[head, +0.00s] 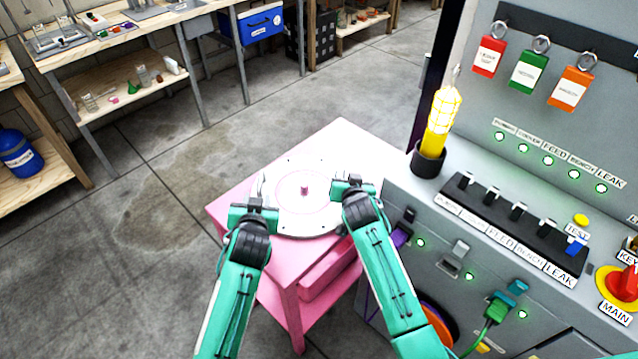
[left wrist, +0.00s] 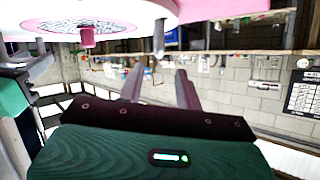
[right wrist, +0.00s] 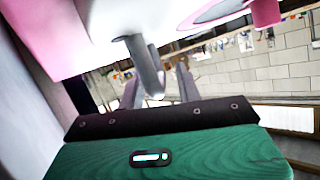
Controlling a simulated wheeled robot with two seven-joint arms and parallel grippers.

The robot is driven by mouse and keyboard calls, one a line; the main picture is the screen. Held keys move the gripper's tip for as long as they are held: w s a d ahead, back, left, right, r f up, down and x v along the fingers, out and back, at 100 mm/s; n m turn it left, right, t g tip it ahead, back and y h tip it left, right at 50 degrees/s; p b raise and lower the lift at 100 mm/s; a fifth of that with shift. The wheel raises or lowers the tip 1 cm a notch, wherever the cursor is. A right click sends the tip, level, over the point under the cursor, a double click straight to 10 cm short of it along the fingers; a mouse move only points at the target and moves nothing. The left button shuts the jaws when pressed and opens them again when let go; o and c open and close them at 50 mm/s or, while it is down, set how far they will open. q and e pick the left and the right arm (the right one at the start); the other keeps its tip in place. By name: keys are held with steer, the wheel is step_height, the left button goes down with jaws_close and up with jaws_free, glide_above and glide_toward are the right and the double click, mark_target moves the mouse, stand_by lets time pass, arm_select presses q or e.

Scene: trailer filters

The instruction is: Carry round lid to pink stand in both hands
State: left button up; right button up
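The round lid (head: 287,216) is a pale disc with a pink ring and a pink centre knob (head: 304,190). It lies flat over the top of the pink stand (head: 338,139) and appears to rest on it. My left gripper (head: 260,188) is at the lid's left side, fingers apart; a grey upright handle (left wrist: 158,38) shows just beyond its fingers in the left wrist view. My right gripper (head: 346,180) is at the lid's right side, also with fingers apart. Another grey handle (right wrist: 145,65) shows close to or between its fingers; I cannot tell if it touches.
Workbenches (head: 110,40) line the back. A blue cooler (head: 262,24) sits on a shelf there. The concrete floor to the left is clear.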

steer(key=shift+r, duration=0.1)
arm_select(q)
steer(key=shift+v, duration=1.15)
arm_select(e)
step_height(320, 180, up, 10)
steer(key=shift+f, duration=0.1)
arm_select(q)
steer(key=shift+s, duration=0.1)
